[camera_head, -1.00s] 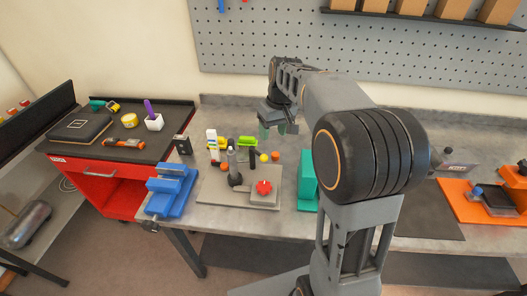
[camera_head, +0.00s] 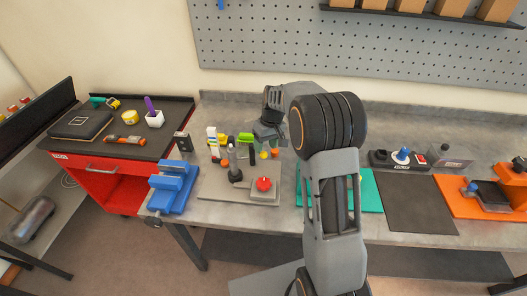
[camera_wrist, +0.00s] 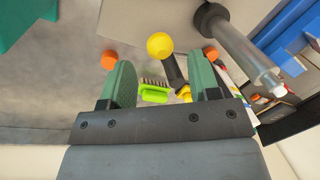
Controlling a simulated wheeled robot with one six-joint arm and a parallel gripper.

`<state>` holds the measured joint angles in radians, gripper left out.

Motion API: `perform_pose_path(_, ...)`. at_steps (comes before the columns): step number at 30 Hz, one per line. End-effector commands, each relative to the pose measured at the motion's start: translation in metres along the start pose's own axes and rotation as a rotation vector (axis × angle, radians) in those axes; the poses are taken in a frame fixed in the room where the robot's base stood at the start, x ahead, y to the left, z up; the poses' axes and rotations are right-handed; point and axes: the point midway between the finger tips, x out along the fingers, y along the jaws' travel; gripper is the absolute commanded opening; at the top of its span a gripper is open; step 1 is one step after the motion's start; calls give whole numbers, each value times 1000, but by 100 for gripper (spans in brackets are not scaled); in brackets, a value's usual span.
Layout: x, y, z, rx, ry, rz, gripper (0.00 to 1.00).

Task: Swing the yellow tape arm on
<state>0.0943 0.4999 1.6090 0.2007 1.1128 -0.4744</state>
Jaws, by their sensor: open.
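A dark arm (camera_wrist: 174,72) with a yellow ball (camera_wrist: 160,45) at one end shows between my fingers in the wrist view; a yellow part (camera_wrist: 185,94) shows near its other end. In the head view the yellow ball (camera_head: 264,155) is small, just below my gripper (camera_head: 271,140). I cannot tell whether anything touches.
A grey plate (camera_head: 212,190) carries an upright post (camera_head: 234,165) and a red knob (camera_head: 264,184); the post shows large in the wrist view (camera_wrist: 235,45). A green brush (camera_wrist: 155,94) lies close by. A blue vise (camera_head: 172,187) stands left and a teal mat (camera_head: 370,190) right.

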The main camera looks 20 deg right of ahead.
Motion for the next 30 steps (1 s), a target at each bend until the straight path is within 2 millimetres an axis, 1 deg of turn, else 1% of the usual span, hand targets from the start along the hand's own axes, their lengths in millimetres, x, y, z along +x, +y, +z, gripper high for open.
perform_pose_path(1, 8, -1, 1, 0, -4, -1, 56)
perform_pose_path(3, 16, -1, 0, -1, -3, -1, 56)
perform_pose_path(9, 32, 0, 0, -1, -1, 0, 56)
perform_pose_path(14, 36, 0, 0, 0, -1, 0, 56)
perform_pose_path(21, 36, 0, 0, 0, 0, 1, 56)
perform_pose_path(30, 36, 0, 0, 0, 0, 1, 27)
